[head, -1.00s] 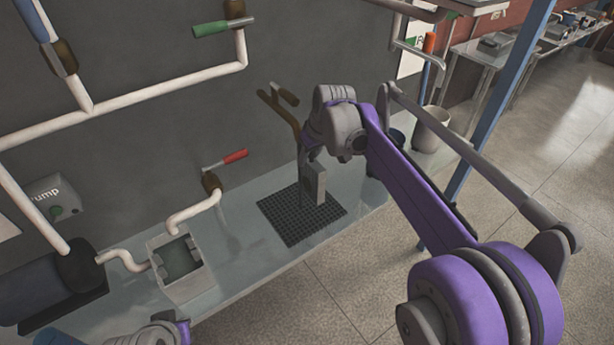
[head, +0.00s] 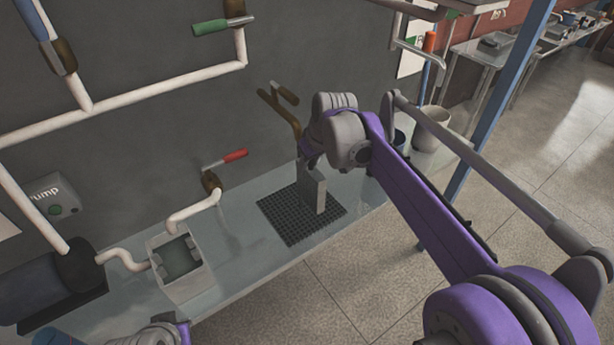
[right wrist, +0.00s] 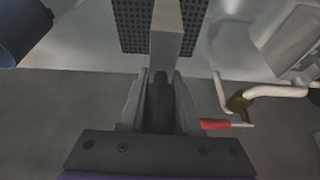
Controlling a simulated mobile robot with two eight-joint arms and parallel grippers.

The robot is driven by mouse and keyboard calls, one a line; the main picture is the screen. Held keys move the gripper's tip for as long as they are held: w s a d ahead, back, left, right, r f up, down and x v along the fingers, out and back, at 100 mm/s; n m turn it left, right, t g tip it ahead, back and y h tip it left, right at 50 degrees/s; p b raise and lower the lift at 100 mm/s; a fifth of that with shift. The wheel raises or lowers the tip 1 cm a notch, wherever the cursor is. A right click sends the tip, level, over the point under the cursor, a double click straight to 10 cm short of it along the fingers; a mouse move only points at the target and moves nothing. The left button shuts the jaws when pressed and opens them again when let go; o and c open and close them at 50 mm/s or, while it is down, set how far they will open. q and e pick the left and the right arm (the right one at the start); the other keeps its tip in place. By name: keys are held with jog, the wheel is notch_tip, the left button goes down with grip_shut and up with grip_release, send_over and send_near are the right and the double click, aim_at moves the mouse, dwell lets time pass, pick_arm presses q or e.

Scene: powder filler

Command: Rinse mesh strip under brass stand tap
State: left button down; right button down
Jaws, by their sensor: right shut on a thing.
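The mesh strip (head: 314,190) is a flat grey piece, upright above the black drain grate (head: 275,218). My right gripper (head: 308,163) is shut on its upper end, and the fingers are mostly hidden by my wrist. In the right wrist view the strip (right wrist: 167,42) stands out from between the fingers (right wrist: 161,85) over the grate. The brass stand tap (head: 284,108) rises just behind and left of my gripper; its spout is hidden by my wrist. Part of my left wrist shows at the bottom left edge, but its jaws do not.
A red-handled valve (head: 233,156) on a white pipe and an open square basin (head: 181,258) stand left of the grate. The metal bench (head: 243,248) is clear between basin and grate.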

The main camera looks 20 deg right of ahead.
aim_at(315, 180)
jog(key=shift+s+d, duration=0.15)
jog(key=shift+s, duration=1.1)
jog(key=shift+s+d, duration=0.1)
jog(key=shift+s, duration=1.15)
pick_arm(q)
jog(key=shift+s+f, duration=0.1)
jog(key=shift+f, duration=0.1)
